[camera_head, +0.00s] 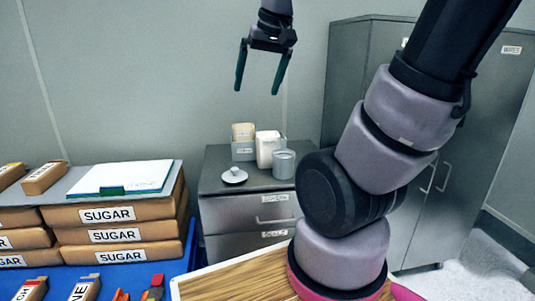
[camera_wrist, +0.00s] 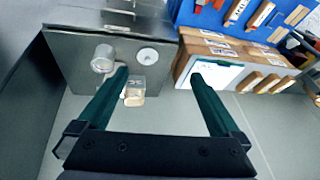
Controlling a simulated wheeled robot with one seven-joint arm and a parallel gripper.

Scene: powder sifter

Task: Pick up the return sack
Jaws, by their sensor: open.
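My gripper (camera_head: 257,91) is open and empty, pointing down high above the grey drawer cabinet (camera_head: 222,182). In the wrist view its two dark green fingers (camera_wrist: 159,75) are spread apart. No label that I can read says return sack, so I cannot tell which thing it is. A tan packet (camera_head: 243,131) stands in a grey labelled bin (camera_head: 243,151) on the cabinet, and a white container (camera_head: 267,150) stands beside it. Brown SUGAR sacks (camera_head: 118,235) lie stacked at the left. Small brown packets (camera_head: 44,178) with labels lie on top of the stack.
A grey canister (camera_head: 284,164) and a white lid (camera_head: 234,175) share the cabinet top. A clipboard (camera_head: 122,178) lies on the sacks. The blue surface (camera_head: 60,277) holds small tools and packets. A tall grey locker (camera_head: 345,75) stands at the right, and my arm crosses in front of it.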

